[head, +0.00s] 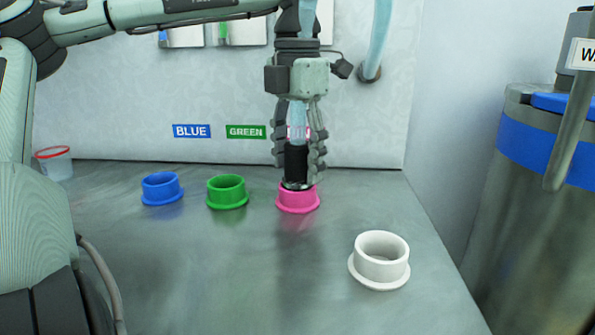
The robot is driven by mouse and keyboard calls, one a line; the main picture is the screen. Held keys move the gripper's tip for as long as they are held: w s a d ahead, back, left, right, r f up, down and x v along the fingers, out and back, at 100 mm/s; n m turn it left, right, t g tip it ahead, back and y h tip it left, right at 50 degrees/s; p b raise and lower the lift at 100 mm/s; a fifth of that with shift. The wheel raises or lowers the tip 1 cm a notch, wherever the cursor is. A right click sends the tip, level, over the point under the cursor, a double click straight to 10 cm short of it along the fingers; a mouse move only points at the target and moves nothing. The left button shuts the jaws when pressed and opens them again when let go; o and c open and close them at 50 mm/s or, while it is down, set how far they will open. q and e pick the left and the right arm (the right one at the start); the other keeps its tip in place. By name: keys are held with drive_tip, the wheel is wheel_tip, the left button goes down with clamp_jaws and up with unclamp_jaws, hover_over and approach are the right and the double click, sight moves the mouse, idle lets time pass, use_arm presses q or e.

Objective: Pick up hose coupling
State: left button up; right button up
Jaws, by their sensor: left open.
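The hose coupling (296,160) is a black cylinder on the end of a light blue hose (297,113), with a pink band just above it. It stands upright with its lower end in the pink ring holder (298,200). My left gripper (298,178) points straight down over it. Its fingers are open, one on each side of the coupling, with the fingertips just above the pink holder. I cannot tell whether the fingers touch the coupling. My right gripper is not in view.
A blue holder (161,189) and a green holder (227,192) stand left of the pink one. A white holder (380,260) stands front right. A clear cup (55,164) is at far left. A large steel drum (530,230) stands right of the table. The front middle is clear.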

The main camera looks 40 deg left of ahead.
use_arm(q)
drive_tip(key=shift+c, duration=0.2)
drive_tip(key=c, duration=0.5)
clamp_jaws()
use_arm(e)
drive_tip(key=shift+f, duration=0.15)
use_arm(q)
drive_tip(key=shift+r, duration=0.1)
drive_tip(key=shift+r, duration=0.3)
wheel_tip(320, 180, up, 9)
drive_tip(key=shift+f+p, duration=0.2)
drive_tip(key=shift+p, duration=0.3)
drive_tip(key=shift+r, duration=0.4)
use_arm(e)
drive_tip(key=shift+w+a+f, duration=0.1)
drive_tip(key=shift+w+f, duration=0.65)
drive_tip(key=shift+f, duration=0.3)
